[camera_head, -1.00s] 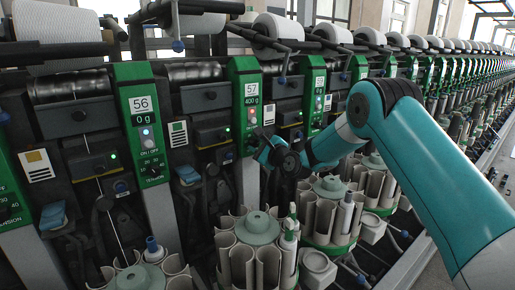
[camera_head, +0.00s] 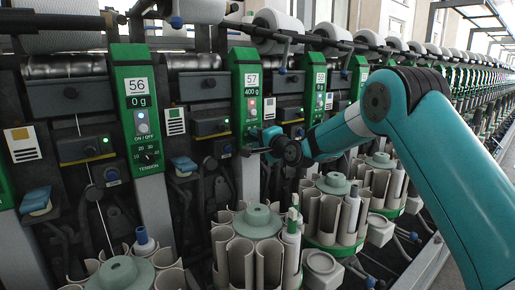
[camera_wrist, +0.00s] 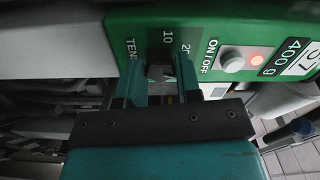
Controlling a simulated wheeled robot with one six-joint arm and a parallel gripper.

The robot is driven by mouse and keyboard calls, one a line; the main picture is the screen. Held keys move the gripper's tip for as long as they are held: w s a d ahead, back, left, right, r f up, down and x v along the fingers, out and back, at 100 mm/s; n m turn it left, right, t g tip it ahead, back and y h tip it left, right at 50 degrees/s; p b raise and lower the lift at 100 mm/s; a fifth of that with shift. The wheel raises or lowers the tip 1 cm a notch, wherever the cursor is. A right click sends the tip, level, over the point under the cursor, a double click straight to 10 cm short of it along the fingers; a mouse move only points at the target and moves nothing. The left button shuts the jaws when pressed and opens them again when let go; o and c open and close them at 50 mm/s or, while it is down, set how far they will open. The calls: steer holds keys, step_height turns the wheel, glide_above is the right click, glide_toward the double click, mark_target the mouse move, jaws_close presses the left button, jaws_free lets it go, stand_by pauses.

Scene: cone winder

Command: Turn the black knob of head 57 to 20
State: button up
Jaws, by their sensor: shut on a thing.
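Head 57 has a green panel (camera_head: 251,85) reading "57" and "400 g". It also shows in the wrist view (camera_wrist: 215,22), turned on its side, with the marks "10" and "20" and part of the tension lettering. The black knob (camera_wrist: 158,62) is a dark shape at the panel's edge, between my fingers. My gripper (camera_wrist: 159,72) is shut on it, one teal finger on each side. The knob's pointer cannot be made out. In the head view my gripper (camera_head: 258,142) is at the panel's lower end and the knob is hidden there.
A white ON/OFF button (camera_wrist: 231,60) with a lit lamp is beside the fingers. Head 56's panel (camera_head: 140,100) stands to the left, and another head's panel (camera_head: 319,90) to the right. Round bobbin magazines (camera_head: 256,222) stand below my arm.

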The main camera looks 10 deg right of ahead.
steer(key=n+b, duration=0.4)
steer(key=shift+f, duration=0.35)
steer(key=shift+r+n+b, duration=0.1)
steer(key=shift+n+b, duration=1.25)
steer(key=shift+n, duration=0.75)
steer(key=o, duration=0.9)
steer(key=shift+r, duration=0.15)
steer(key=b+v, duration=0.2)
steer(key=v, duration=1.5)
steer(key=shift+s+b, duration=0.2)
steer(key=shift+b, duration=0.1)
